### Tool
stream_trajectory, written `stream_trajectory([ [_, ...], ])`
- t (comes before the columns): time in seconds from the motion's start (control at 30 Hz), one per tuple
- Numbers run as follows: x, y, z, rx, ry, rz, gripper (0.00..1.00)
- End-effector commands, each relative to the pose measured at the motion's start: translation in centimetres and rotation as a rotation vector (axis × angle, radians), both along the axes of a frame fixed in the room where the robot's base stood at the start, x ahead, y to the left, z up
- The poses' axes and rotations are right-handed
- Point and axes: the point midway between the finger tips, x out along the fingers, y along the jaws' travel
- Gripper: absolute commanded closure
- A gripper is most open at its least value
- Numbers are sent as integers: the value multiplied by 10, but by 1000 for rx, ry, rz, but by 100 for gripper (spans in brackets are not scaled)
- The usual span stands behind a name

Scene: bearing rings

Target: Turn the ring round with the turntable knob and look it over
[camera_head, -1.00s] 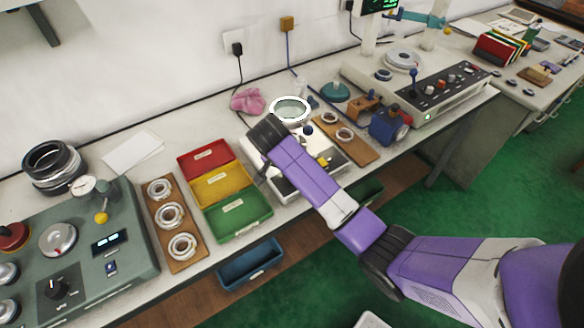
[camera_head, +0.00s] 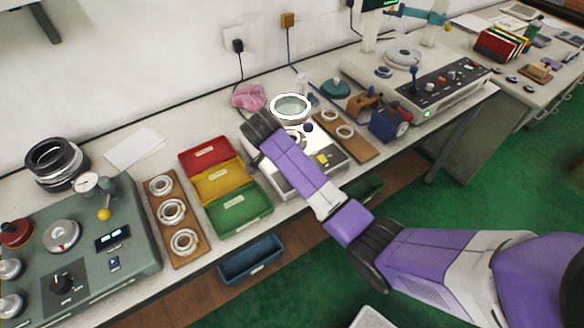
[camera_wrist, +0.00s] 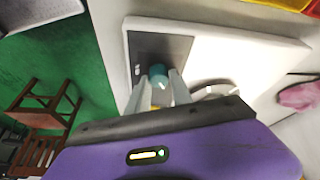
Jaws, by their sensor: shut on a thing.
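In the wrist view my gripper (camera_wrist: 160,84) has its two grey fingers closed on the teal turntable knob (camera_wrist: 158,73), which stands by a dark panel of a white inspection unit (camera_wrist: 225,62). A metal ring or round plate (camera_wrist: 214,86) shows partly to the right of the fingers, cut off by my purple wrist. In the head view the same unit (camera_head: 332,150) stands mid-bench with the round magnifier (camera_head: 291,107) above it. A ring on it (camera_head: 295,135) is partly hidden. My arm covers the fingers and knob there.
Red (camera_head: 206,152), yellow (camera_head: 219,181) and green (camera_head: 240,211) bins lie left of the unit. A wooden board with rings (camera_head: 173,213) lies further left. Another ring board (camera_head: 350,148) and a blue device (camera_head: 390,124) are on the right. A pink cloth (camera_head: 248,97) lies behind.

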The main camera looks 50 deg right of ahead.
Motion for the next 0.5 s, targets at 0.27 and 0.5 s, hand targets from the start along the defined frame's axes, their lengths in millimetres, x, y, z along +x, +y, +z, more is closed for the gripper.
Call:
stream_trajectory([
  [0.27, 0, -1, 0, -1, 1, 0, 52],
  [0.5, 0, 0, 2, -1, -1, 1, 52],
])
